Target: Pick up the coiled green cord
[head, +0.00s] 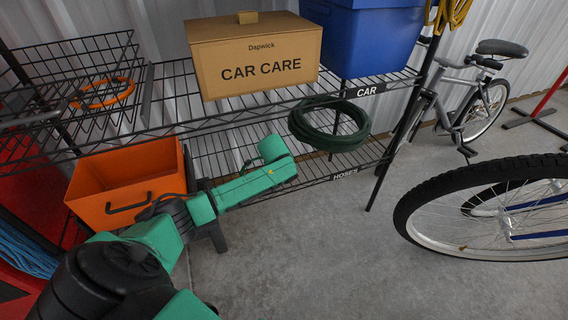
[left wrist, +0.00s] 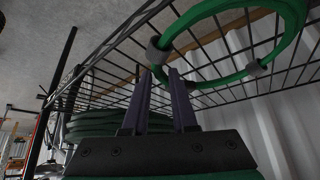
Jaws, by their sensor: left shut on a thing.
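The coiled green cord (left wrist: 180,24) is a bright green ring with grey ties, seen in the left wrist view against the black wire shelf. My left gripper (left wrist: 164,74) is shut on its near edge, close to a grey tie; the exact contact between the fingertips is hard to see. In the head view my left arm reaches across the lower shelf, and its fingers and the bright ring cannot be made out there. My right gripper is not in view.
A cardboard box (head: 255,55) and blue bin (head: 365,45) stand on the upper shelf. An orange bin (head: 120,185) is left. Bicycles and open floor (head: 330,250) lie right.

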